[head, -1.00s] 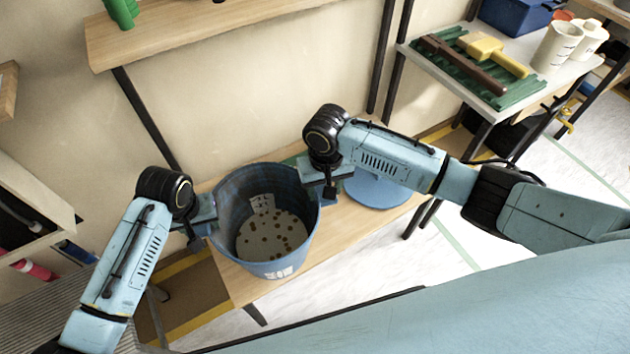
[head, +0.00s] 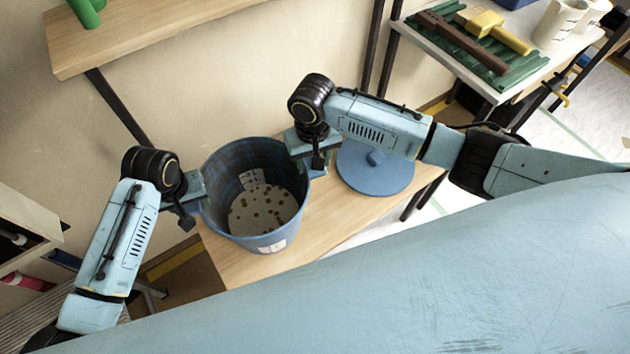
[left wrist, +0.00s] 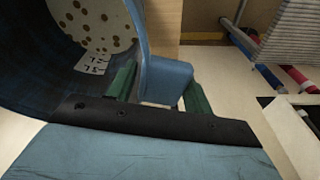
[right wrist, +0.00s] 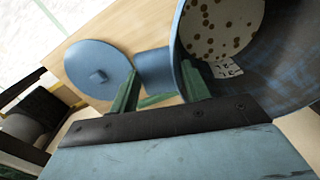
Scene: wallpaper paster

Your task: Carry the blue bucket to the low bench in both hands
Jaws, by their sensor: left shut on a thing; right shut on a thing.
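The blue bucket (head: 250,238) is upright over the low wooden bench (head: 325,222), its open top showing a pale, brown-spotted inside. My left gripper (head: 198,196) is shut on the bucket's left side; in the left wrist view its green fingers (left wrist: 155,95) straddle a blue lug on the rim. My right gripper (head: 316,152) is shut on the right side; the right wrist view shows its green fingers (right wrist: 160,92) at the other lug. I cannot tell whether the bucket's base touches the bench.
A round blue lid (head: 375,172) with a knob lies on the bench, right of the bucket. A wooden shelf (head: 150,28) is on the wall above. A side table (head: 520,85) at the right holds a yellow-headed tool (head: 490,28) on a green ridged board.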

